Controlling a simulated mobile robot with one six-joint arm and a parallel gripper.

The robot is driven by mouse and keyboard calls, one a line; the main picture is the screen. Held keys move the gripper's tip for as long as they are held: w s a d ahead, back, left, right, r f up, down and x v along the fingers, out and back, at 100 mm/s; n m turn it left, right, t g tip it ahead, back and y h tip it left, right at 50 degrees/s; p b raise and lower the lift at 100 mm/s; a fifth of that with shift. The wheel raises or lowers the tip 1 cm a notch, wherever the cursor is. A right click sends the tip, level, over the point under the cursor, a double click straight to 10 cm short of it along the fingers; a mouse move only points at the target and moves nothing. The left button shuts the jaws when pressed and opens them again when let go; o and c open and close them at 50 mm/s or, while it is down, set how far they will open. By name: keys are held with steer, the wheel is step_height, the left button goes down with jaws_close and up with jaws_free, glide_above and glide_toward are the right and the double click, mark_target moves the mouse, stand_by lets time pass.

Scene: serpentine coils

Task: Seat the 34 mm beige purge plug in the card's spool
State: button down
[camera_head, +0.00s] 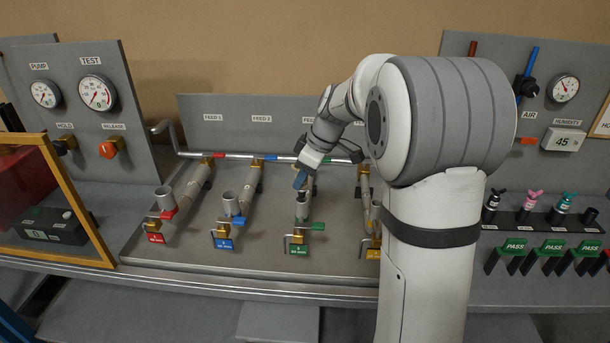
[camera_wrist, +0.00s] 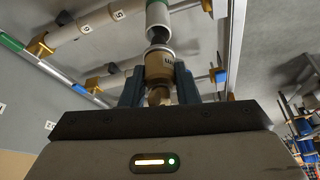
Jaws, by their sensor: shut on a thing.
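My gripper (camera_wrist: 158,82) is shut on the beige purge plug (camera_wrist: 160,64), which sits upright between the blue fingers in the wrist view and carries dark lettering. A pale grey spool (camera_wrist: 157,14) lies just beyond the plug, its open end towards it; I cannot tell whether they touch. In the head view my gripper (camera_head: 301,180) points down just above the open spool (camera_head: 301,206) of the green-tagged line. The plug is hard to make out there. No card naming a spool can be made out.
Other open spools stand on the red line (camera_head: 165,197) and blue line (camera_head: 230,202); the yellow line is partly behind my arm. A cross pipe (camera_head: 240,156) runs behind. Gauge panels stand left and right. A rack of small coloured plugs (camera_head: 535,206) is at right.

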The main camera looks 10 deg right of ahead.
mark_target(303, 187)
steer(key=shift+f+b, duration=0.9)
steer(key=shift+f, duration=0.25)
steer(key=shift+f+b, duration=0.25)
steer(key=shift+b, duration=0.05)
steer(key=shift+f+b, duration=0.35)
steer(key=c, duration=1)
jaws_free()
steer(key=shift+c, duration=0.2)
